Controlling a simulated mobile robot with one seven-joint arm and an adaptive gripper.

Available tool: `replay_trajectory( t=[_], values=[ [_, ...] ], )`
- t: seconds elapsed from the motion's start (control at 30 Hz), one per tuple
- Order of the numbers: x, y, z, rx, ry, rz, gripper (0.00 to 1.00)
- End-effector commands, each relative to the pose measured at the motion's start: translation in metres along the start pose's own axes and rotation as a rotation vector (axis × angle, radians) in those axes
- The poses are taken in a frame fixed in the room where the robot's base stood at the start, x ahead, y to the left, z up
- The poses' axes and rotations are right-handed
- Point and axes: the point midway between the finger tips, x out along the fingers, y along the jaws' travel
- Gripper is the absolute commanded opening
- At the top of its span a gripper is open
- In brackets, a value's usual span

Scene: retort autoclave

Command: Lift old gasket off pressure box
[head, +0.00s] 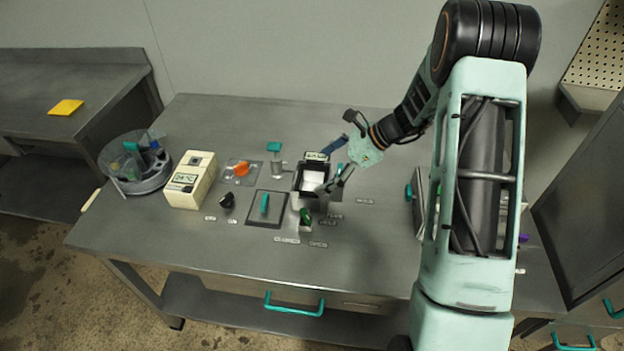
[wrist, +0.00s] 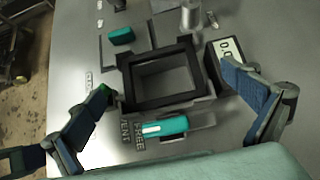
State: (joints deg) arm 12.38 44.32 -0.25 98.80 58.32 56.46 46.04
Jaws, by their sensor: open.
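The pressure box (head: 298,190) stands near the middle of the table, open at the top with a pale inside. A black square frame, apparently the old gasket (wrist: 128,84), lies around its opening in the wrist view. My gripper (head: 333,163) is open and empty, close to the right side of the box in the head view. In the wrist view its two blue-padded fingertips (wrist: 167,82) are spread to either side of the black frame. I cannot tell whether either fingertip touches it. A teal lever (wrist: 168,127) lies beside the box near the VENT and FREE labels.
A small display (head: 316,156) stands behind the box. A dark mat (head: 278,222) with a teal-handled piece (head: 265,203) lies left of it. A cream temperature unit (head: 192,180) and a clear round bin (head: 135,165) stand farther left. The table front is largely clear.

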Motion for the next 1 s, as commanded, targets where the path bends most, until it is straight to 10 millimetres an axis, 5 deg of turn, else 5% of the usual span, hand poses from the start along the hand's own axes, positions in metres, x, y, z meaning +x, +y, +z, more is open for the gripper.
replay_trajectory(
  t=[0.17, 0.4, 0.8, 1.0],
  values=[
    [0.026, 0.002, 0.001, 0.001, 0.0, 0.002, 1.0],
    [0.029, 0.002, 0.001, 0.0, 0.001, 0.0, 1.0],
    [0.029, 0.002, 0.001, 0.0, 0.001, 0.0, 0.56],
    [0.028, 0.002, 0.001, 0.0, 0.0, 0.0, 0.55]
  ],
)
